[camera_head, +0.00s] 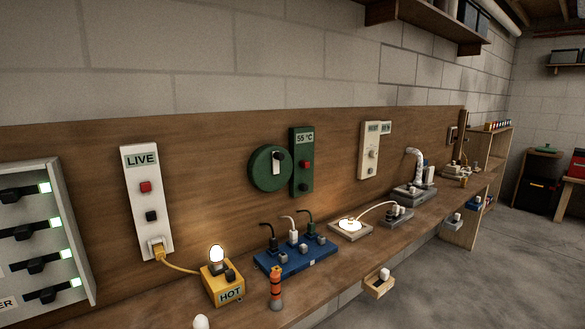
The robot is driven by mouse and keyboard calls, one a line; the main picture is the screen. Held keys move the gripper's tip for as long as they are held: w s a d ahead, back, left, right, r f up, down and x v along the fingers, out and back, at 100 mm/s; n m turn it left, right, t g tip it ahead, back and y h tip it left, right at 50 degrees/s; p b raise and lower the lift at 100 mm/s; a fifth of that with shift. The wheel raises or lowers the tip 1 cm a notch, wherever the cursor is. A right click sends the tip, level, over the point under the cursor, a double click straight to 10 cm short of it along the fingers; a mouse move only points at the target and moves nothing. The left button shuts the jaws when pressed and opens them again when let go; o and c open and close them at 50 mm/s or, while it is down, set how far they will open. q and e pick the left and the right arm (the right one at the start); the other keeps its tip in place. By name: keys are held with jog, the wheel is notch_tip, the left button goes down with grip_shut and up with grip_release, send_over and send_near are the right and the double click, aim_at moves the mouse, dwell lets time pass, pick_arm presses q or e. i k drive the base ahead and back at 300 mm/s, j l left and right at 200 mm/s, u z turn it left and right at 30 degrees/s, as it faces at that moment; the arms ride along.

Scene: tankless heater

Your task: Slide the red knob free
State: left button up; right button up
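Two red knobs show, and I cannot tell which one the task means. One red knob (146,187) sits on the tall white panel marked LIVE (150,221), above a black knob (151,216). The other red knob (306,165) sits on the dark green panel marked 55 °C (296,148), above a dark knob (304,187). Both panels are mounted on the wooden backboard. Neither of my grippers is in view, and nothing touches either red knob.
A yellow box marked HOT (223,288) with a lit bulb, a blue power strip (297,261) with several plugs, and an orange-and-grey upright object (276,285) stand on the bench. A grey switch cabinet (38,180) is at left. Open floor (480,280) lies at right.

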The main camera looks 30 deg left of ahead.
aim_at(305, 163)
jog(key=i+l+u, duration=0.15)
jog(key=i+l, duration=0.2)
jog(key=i, duration=0.2)
jog(key=i+l+u, duration=0.2)
jog(key=i+l, duration=0.25)
jog(key=i, duration=0.1)
